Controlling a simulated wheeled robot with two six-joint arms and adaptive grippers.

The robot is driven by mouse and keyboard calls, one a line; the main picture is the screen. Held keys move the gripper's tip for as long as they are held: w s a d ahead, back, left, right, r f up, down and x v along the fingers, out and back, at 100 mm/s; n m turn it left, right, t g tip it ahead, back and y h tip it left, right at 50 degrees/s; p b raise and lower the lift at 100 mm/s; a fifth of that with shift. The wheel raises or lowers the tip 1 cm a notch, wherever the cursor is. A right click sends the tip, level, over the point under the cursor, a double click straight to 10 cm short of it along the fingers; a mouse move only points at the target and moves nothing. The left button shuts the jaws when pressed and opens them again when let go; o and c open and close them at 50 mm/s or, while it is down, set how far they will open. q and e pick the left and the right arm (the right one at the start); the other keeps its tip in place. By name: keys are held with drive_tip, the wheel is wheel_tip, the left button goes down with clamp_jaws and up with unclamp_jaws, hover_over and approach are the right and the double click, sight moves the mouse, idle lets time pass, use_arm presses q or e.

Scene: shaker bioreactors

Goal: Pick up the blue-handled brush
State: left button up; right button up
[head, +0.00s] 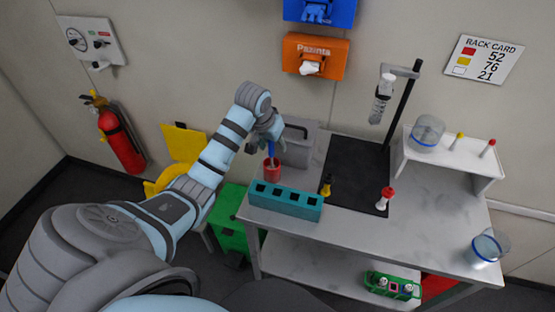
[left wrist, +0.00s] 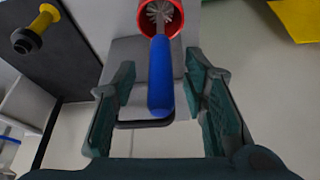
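The brush has a blue handle (head: 271,149) that stands up out of a red cup (head: 272,172) on the table. In the left wrist view the blue handle (left wrist: 160,78) points toward me, and its pale bristles (left wrist: 159,14) sit inside the red cup (left wrist: 174,30). My left gripper (head: 268,136) is above the cup at the top of the handle. In the left wrist view its green-padded fingers (left wrist: 160,88) are apart on both sides of the handle, with a gap at each side. My right gripper is not in view.
A teal rack (head: 286,202) stands in front of the cup. A grey box with a handle (head: 299,143) is close behind it. A yellow-capped item (head: 326,187) and a red-capped item (head: 386,198) stand to the right. A black mat (head: 357,172) has a stand (head: 403,105) behind it.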

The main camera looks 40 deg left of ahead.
use_arm(q)
drive_tip(key=shift+x, duration=0.95)
drive_tip(key=shift+s+r, duration=0.1)
drive_tip(key=shift+r, duration=0.1)
clamp_jaws()
